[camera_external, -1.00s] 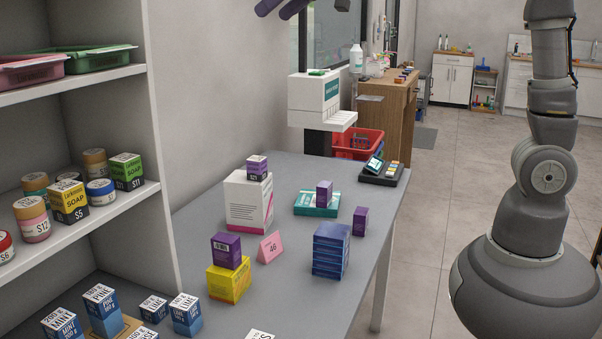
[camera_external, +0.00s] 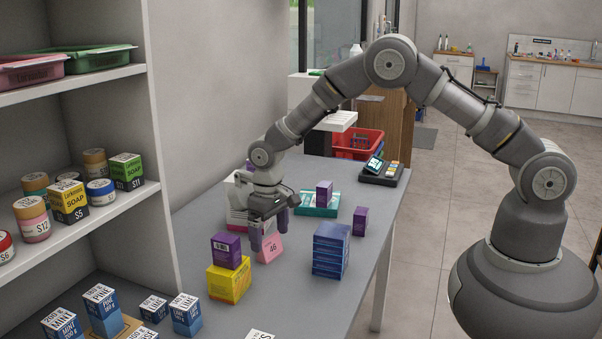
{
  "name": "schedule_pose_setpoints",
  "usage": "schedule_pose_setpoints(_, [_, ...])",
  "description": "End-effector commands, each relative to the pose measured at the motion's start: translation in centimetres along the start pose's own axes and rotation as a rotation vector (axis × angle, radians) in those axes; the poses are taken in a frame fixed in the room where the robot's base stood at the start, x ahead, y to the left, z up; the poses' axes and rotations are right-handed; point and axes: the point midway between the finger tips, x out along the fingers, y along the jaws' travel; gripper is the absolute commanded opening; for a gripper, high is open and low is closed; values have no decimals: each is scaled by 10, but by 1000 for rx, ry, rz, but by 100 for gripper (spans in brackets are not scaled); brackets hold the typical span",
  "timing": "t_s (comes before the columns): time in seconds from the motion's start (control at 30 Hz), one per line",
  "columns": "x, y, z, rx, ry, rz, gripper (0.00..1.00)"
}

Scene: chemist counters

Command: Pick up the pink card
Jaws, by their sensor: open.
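The pink card (camera_external: 268,250), marked 46, stands like a small tent on the grey counter (camera_external: 300,301). It is between the yellow box with a purple box on top and the stack of blue boxes. My gripper (camera_external: 268,236) points down right at the card, its fingers around or just over the card's upper part. The jaws are open. The fingers hide part of the card's top, and I cannot tell if they touch it.
A yellow box (camera_external: 229,281) bearing a purple box (camera_external: 226,250) stands close at left. Blue boxes (camera_external: 331,250) are stacked at right.

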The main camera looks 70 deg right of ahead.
Motion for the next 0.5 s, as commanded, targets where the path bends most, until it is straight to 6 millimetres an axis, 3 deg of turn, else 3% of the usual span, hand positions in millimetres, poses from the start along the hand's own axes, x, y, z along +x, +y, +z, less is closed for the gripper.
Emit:
schedule_pose_setpoints(0.03, [14,0,0,0,-2,0,100])
schedule_pose_setpoints(0.13, [26,0,0,0,-2,0,100])
schedule_pose_setpoints(0.37, [26,0,0,0,1,-1,100])
schedule_pose_setpoints(0.5, [26,0,0,0,0,-1,68])
